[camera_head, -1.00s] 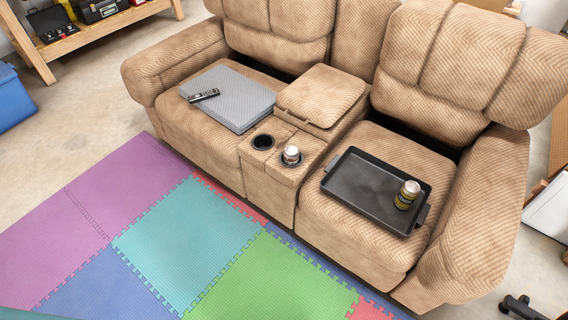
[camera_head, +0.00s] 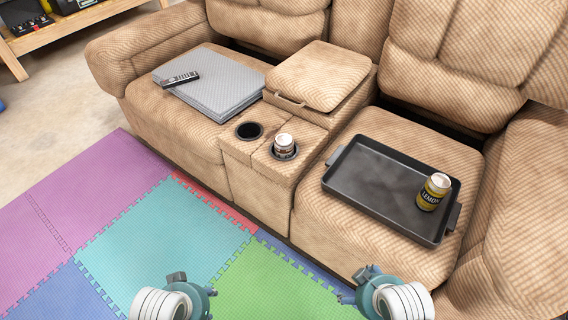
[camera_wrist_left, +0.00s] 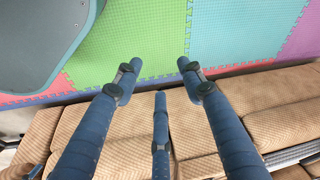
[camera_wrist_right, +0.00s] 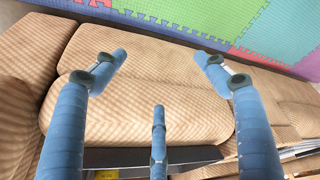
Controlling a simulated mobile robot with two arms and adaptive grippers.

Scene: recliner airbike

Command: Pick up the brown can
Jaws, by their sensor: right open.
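The brown can (camera_head: 284,145), with a pale top and a brown-and-white label, stands upright in the right cup holder of the sofa's centre console (camera_head: 240,165). Its lower part is hidden in the holder. My left gripper (camera_head: 192,283) is low in the head view, in front of the sofa and left of the can. In the left wrist view (camera_wrist_left: 157,68) its fingers are spread and empty. My right gripper (camera_head: 355,285) is low and right of the can. In the right wrist view (camera_wrist_right: 161,57) its fingers are spread and empty. Neither gripper touches the can.
A black tray (camera_head: 365,185) holding a yellow lemon can (camera_head: 433,192) lies on the right seat. The left cup holder (camera_head: 249,131) is empty. A grey folded pad (camera_head: 222,85) with a remote (camera_head: 180,79) lies on the left seat. Foam mats (camera_head: 150,235) cover the floor in front.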

